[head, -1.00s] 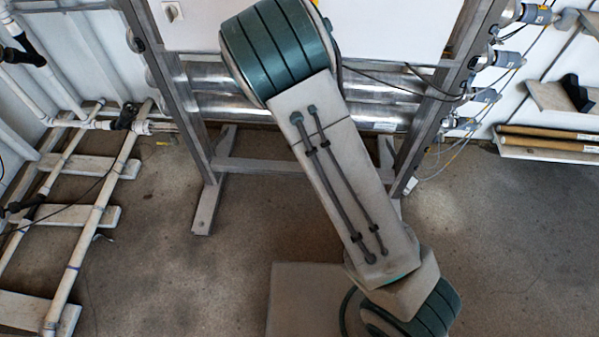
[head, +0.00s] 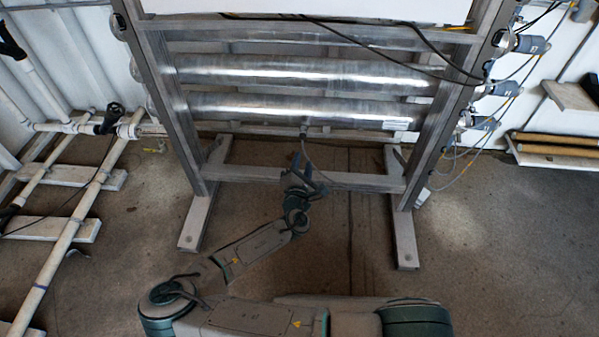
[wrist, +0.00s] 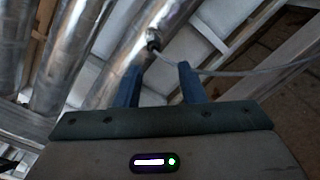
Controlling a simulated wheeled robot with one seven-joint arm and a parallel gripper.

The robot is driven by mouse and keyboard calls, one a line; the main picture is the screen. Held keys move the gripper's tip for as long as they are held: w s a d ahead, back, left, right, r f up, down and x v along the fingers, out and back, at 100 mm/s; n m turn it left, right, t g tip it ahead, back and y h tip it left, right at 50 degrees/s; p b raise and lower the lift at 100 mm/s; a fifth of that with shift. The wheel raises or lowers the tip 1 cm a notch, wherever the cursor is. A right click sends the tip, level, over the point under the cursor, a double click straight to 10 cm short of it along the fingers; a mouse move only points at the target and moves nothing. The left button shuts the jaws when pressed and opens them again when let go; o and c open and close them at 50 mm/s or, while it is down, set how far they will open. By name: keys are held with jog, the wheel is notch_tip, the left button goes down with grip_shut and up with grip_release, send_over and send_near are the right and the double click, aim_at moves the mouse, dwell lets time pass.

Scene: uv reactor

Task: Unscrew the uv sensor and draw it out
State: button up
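The uv sensor (wrist: 153,40) is a small dark fitting on the underside of a shiny metal tube in the wrist view, with a pale cable running off to the right. In the head view a small fitting (head: 303,131), apparently this sensor, hangs under the lowest tube. My gripper (wrist: 158,68) has two blue fingers spread apart with nothing between them. The sensor shows just beyond the fingertips, apart from them as far as I can tell. In the head view my gripper (head: 307,170) is below the lowest tube, in front of the lower crossbar.
The tubes (head: 300,106) sit in a grey metal frame (head: 183,130) with feet on the floor. Grey end fittings with cables (head: 500,88) line its right side. White pipes (head: 75,225) on wooden blocks lie at left. The floor at right (head: 500,250) is clear.

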aim_at(303, 136)
jog(key=shift+n+y, duration=0.3)
jog(key=shift+n, duration=0.1)
jog(key=w, duration=0.5)
jog(key=w+b, duration=0.1)
jog(key=w, duration=0.5)
jog(key=shift+w+a+f, duration=0.15)
jog(key=shift+w+a, duration=0.05)
jog(key=shift+w+b, duration=0.5)
jog(key=shift+w, duration=0.3)
grip_shut()
jog(key=shift+n+b, duration=0.55)
jog(key=shift+n, duration=0.05)
jog(key=n+b, duration=0.2)
jog(key=n, duration=0.1)
jog(key=shift+n, duration=0.5)
